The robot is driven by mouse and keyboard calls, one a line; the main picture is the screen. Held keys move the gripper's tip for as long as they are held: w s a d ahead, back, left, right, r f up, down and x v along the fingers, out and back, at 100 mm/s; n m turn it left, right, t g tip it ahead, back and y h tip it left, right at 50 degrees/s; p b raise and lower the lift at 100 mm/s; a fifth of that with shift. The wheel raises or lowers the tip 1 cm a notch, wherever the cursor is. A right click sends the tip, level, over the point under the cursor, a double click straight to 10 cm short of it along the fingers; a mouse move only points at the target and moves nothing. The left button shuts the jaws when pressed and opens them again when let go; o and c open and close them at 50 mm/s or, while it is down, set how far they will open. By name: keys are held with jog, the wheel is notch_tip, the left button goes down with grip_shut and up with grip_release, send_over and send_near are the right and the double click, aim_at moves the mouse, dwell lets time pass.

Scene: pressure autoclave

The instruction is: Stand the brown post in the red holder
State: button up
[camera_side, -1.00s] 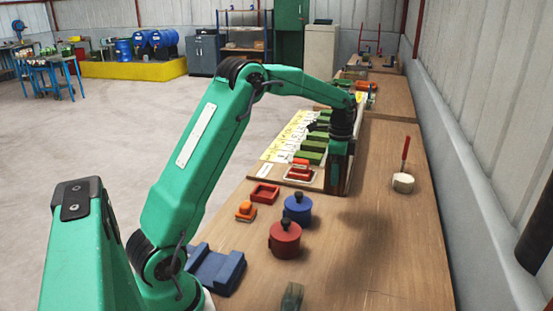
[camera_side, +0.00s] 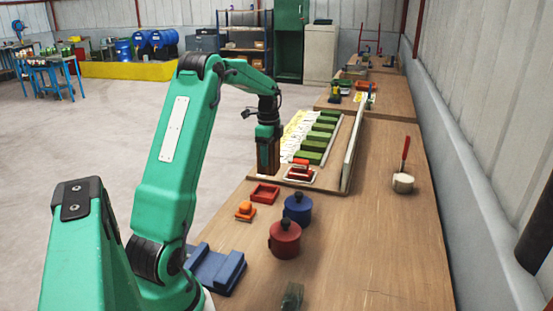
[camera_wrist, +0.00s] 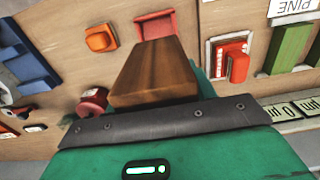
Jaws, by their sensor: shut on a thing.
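The brown post (camera_side: 268,157) hangs upright below my gripper (camera_side: 268,139) in the side view. My gripper is shut on it, above the left edge of the long wooden board. In the wrist view, the post (camera_wrist: 153,72) reaches away from my gripper (camera_wrist: 150,102), and its far end overlaps the near side of the red holder (camera_wrist: 151,23). The red holder (camera_side: 265,193) is a small square open-topped tray on the bench, lower in the side view than the post and apart from it. It looks empty, though the post hides part of it in the wrist view.
An orange knob (camera_side: 245,211), a blue pot (camera_side: 298,208) and a red pot (camera_side: 285,238) stand near the holder. A blue cradle (camera_side: 215,268) is closer to my base. A red block sits in a white tray (camera_side: 300,179). The bench's right side is mostly clear.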

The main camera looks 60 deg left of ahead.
jog(key=shift+s+a, duration=0.5)
jog(key=shift+s, duration=0.05)
jog(key=shift+f, duration=5)
jog(key=o, duration=1.2)
jog(key=shift+f, duration=0.15)
notch_tip(320, 180, up, 12)
jog(key=shift+r, duration=0.2)
